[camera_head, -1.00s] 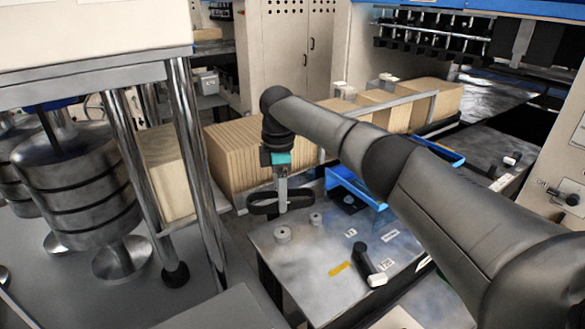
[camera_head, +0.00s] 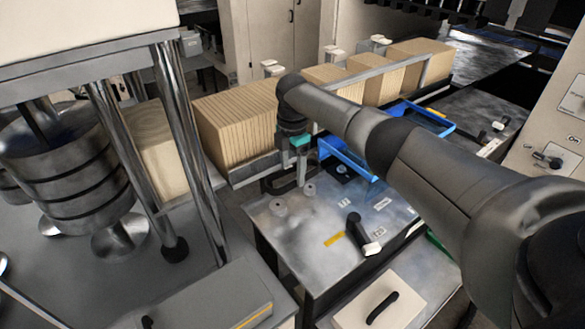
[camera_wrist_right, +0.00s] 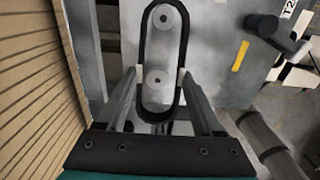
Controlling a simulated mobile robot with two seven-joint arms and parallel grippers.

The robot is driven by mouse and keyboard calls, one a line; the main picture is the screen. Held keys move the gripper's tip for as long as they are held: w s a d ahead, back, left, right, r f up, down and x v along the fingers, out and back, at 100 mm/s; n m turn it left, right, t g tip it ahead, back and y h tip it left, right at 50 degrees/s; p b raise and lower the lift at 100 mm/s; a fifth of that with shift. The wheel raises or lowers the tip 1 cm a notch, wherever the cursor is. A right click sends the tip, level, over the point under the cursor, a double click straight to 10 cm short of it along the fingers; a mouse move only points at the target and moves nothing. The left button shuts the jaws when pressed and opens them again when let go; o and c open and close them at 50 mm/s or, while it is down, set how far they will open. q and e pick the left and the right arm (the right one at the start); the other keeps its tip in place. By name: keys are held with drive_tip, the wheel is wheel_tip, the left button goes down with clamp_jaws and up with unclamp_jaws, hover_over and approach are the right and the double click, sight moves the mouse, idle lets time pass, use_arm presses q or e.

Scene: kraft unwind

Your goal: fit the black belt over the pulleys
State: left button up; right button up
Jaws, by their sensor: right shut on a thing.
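Two small grey round pulleys stand on the metal table, the front one (camera_head: 278,206) and the rear one (camera_head: 309,189). My right gripper (camera_head: 302,172) is over the table near them, pointing down. In the right wrist view its fingers (camera_wrist_right: 156,76) are shut on the black belt (camera_wrist_right: 143,45), one on each long side. The belt is a long loop there, with the far pulley (camera_wrist_right: 163,18) and near pulley (camera_wrist_right: 157,82) showing inside its outline. My left gripper is out of view.
A blue tray (camera_head: 345,160) stands behind the pulleys. A black-handled lever (camera_head: 356,230) and a yellow strip (camera_head: 333,239) are on the table front. Stacked cardboard (camera_head: 235,125) stands to the left. Steel posts and a roller (camera_head: 75,165) are further left.

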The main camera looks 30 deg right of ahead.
drive_tip(key=shift+f+b, duration=2.55)
drive_tip(key=shift+f, duration=0.3)
drive_tip(key=shift+f+b, duration=0.5)
drive_tip(key=shift+f, duration=0.25)
drive_tip(key=shift+f, duration=0.35)
drive_tip(key=o, duration=1.4)
drive_tip(key=shift+o, duration=0.2)
wheel_tip(320, 180, up, 15)
drive_tip(key=shift+r+b, duration=0.15)
drive_tip(key=shift+b, duration=0.25)
